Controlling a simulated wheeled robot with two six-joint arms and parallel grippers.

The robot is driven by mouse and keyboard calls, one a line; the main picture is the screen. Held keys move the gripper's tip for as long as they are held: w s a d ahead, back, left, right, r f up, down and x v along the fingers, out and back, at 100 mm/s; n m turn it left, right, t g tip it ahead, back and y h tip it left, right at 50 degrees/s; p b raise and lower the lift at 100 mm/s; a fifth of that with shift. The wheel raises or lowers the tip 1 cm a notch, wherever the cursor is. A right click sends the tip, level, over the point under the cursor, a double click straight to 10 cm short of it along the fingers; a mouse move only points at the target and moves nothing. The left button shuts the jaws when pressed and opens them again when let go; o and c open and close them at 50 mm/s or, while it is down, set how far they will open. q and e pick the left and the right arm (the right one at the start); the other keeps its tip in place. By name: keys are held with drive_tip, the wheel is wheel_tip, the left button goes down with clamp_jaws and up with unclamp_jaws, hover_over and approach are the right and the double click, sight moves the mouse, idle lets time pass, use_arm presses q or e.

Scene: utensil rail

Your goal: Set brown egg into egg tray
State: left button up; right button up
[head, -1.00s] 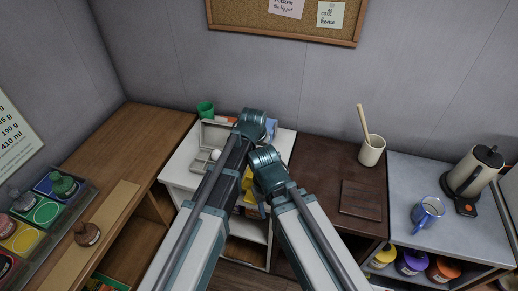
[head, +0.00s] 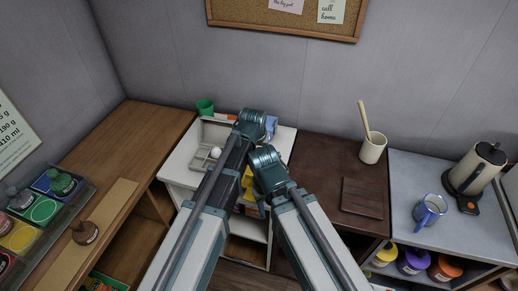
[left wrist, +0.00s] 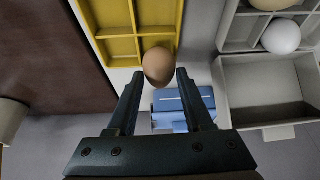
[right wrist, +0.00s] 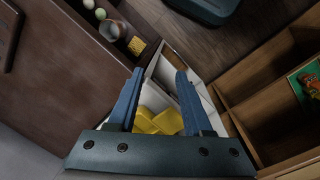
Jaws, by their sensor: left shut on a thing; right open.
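In the left wrist view, the brown egg (left wrist: 158,66) is between the fingertips of my left gripper (left wrist: 158,74), which is shut on it. The egg overlaps the near edge of a yellow divided tray (left wrist: 108,47); I cannot tell its height above it. A grey divided tray with an open lid (left wrist: 265,90) is to the right, holding a white egg (left wrist: 280,37) and a pale tan egg (left wrist: 275,4). The white egg also shows in the head view (head: 216,153). My right gripper (right wrist: 157,72) is open and empty above yellow shapes (right wrist: 155,122). Both gripper tips are hidden in the head view.
In the head view, a green cup (head: 205,107) stands behind the grey tray. A utensil crock (head: 373,147), a dark board (head: 361,196), a blue mug (head: 430,210) and a kettle (head: 474,175) are to the right.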

use_arm(q)
drive_tip(key=shift+f+b, duration=1.1)
drive_tip(key=shift+f, duration=0.1)
idle(0.4)
drive_tip(key=o, duration=0.8)
drive_tip(key=shift+c, duration=0.2)
drive_tip(key=shift+r, duration=0.15)
drive_tip(key=p+v, duration=1.2)
drive_tip(key=v, duration=0.1)
drive_tip(key=shift+s+r+p, duration=0.2)
drive_tip(key=shift+p, duration=0.2)
